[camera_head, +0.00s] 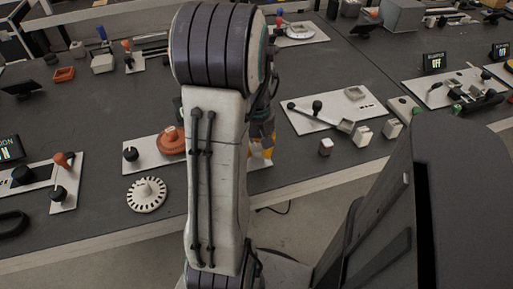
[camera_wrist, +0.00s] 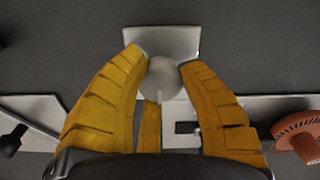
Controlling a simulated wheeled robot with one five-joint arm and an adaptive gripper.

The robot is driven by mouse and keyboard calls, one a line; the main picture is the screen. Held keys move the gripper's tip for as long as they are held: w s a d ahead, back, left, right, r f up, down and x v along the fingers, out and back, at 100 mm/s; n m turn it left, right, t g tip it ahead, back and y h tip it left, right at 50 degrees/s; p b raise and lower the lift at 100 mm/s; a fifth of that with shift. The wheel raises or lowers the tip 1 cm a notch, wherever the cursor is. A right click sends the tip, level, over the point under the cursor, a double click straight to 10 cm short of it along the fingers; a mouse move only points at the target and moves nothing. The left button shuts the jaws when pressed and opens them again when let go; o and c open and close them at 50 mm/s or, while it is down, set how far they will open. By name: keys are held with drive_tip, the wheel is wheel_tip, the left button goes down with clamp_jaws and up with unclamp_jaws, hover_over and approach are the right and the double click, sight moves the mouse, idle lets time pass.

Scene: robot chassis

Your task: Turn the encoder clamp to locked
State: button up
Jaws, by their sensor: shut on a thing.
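No lock marking is readable, so I cannot tell how far the clamp is turned. In the head view only a bit of my gripper (camera_head: 266,143) shows beside my arm, near the bench's front edge; the clamp is hidden there.
An orange-red disc (camera_head: 172,140) on a white plate stands close beside the gripper; it also shows in the wrist view (camera_wrist: 299,133). A white slotted disc (camera_head: 146,194) lies near the front edge. To the right are small blocks (camera_head: 363,134) and a lever plate (camera_head: 330,108).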

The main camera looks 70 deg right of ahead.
drive_tip(key=shift+f, duration=0.1)
drive_tip(key=m, duration=0.8)
drive_tip(key=shift+m, duration=0.4)
drive_tip(key=m, duration=0.8)
drive_tip(key=shift+m, duration=0.6)
drive_tip(key=o, duration=1.2)
drive_tip(key=shift+s, duration=0.1)
